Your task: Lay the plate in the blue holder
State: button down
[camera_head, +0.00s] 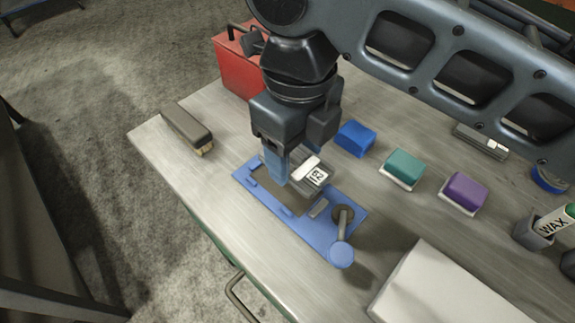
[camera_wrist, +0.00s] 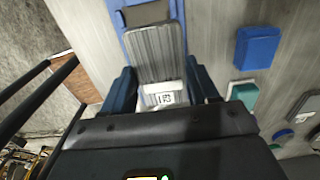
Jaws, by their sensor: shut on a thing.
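The plate is a grey ribbed metal piece (camera_wrist: 153,52) with a white label block marked with dark characters (camera_wrist: 163,97). In the head view the label end of the plate (camera_head: 316,176) shows beside my gripper's fingers. My gripper (camera_head: 297,170) is shut on the label end, with one blue finger on each side (camera_wrist: 163,88). The blue holder (camera_head: 318,236) lies flat on the bench below, with a dark recess and a lever with a round blue knob. The plate overlaps the holder in both views; I cannot tell whether they touch. My gripper hides part of the recess.
A brush (camera_head: 186,128) lies to the left and a red box (camera_head: 240,68) stands behind. Blue (camera_head: 355,139), teal (camera_head: 403,166) and purple (camera_head: 464,192) blocks sit to the right. A white box (camera_head: 428,290) is at the front right.

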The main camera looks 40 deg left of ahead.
jog(key=shift+s+a+f, duration=0.3)
jog(key=shift+a+f, duration=0.05)
jog(key=shift+a, duration=0.15)
jog(key=shift+f, duration=2)
jog(key=shift+f, duration=0.15)
jog(key=shift+c, duration=1.4)
grip_release()
notch_tip(320, 180, up, 12)
jog(key=shift+r, duration=0.15)
